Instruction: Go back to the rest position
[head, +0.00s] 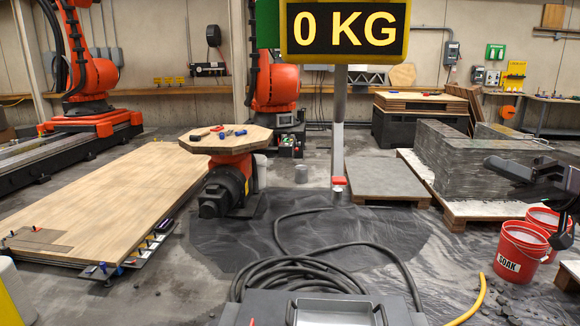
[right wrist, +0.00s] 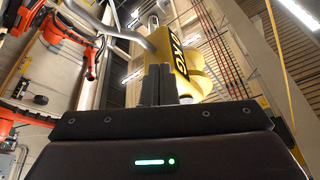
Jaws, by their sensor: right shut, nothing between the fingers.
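My right gripper (head: 500,168) is at the right edge of the head view, raised in front of the grey block stack and above the red buckets. It points left into the room. In the right wrist view its two dark fingers (right wrist: 166,86) stand side by side, shut with nothing between them. The yellow scale display (right wrist: 190,55) shows behind the fingers there. My left gripper is in neither view.
The scale display (head: 345,30) reads 0 KG on a post. A red bucket (head: 518,252) marked SOAK stands at right. A dark hose (head: 300,270) coils on the floor. A wooden board (head: 100,205) lies left. A grey block stack (head: 470,160) sits on a pallet.

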